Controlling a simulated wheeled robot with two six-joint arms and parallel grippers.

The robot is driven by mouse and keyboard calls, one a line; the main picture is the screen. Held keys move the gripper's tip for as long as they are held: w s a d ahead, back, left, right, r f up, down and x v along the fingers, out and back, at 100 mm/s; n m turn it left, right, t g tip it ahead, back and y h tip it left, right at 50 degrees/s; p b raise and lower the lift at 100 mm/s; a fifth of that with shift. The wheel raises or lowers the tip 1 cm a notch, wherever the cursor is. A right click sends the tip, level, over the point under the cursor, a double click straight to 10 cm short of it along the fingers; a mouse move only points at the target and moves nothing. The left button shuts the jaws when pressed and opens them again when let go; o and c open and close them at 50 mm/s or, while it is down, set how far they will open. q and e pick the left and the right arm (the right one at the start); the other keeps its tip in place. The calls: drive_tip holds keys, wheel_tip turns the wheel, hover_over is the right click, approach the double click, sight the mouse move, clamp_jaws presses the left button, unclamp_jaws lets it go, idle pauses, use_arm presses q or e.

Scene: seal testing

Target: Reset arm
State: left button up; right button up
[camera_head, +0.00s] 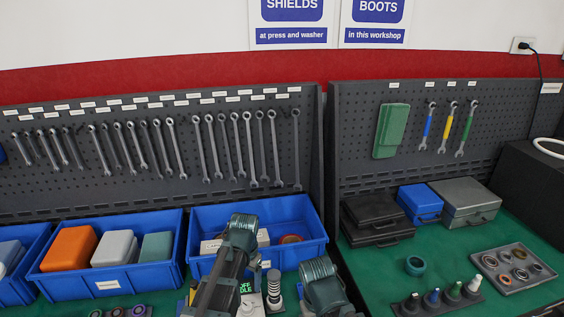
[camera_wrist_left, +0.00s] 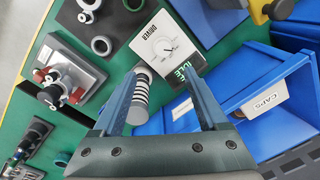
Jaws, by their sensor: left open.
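My left gripper (camera_wrist_left: 165,92) is open in the left wrist view, with its two blue-grey fingers spread. A black-and-white striped cylinder (camera_wrist_left: 141,94) shows between the fingers, nearer the left one. I cannot tell whether it touches that finger. The cylinder also shows in the head view (camera_head: 273,285), just right of my left arm (camera_head: 230,260). The left fingertips are not clear in the head view. Part of my right arm (camera_head: 325,285) shows at bottom centre, but its gripper is not in view.
A white driver box with a dial (camera_wrist_left: 168,42) lies beyond the fingers. Blue bins (camera_head: 313,252) stand along the back left, under a pegboard of wrenches (camera_head: 70,180).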

use_arm(q)
drive_tip(key=s+d+f+b, duration=0.1)
drive_tip(key=s+d, duration=0.8)
drive_tip(key=s, duration=0.5)
drive_tip(key=shift+n+y, duration=0.3)
drive_tip(key=shift+n, duration=0.1)
drive_tip(key=shift+d, duration=0.1)
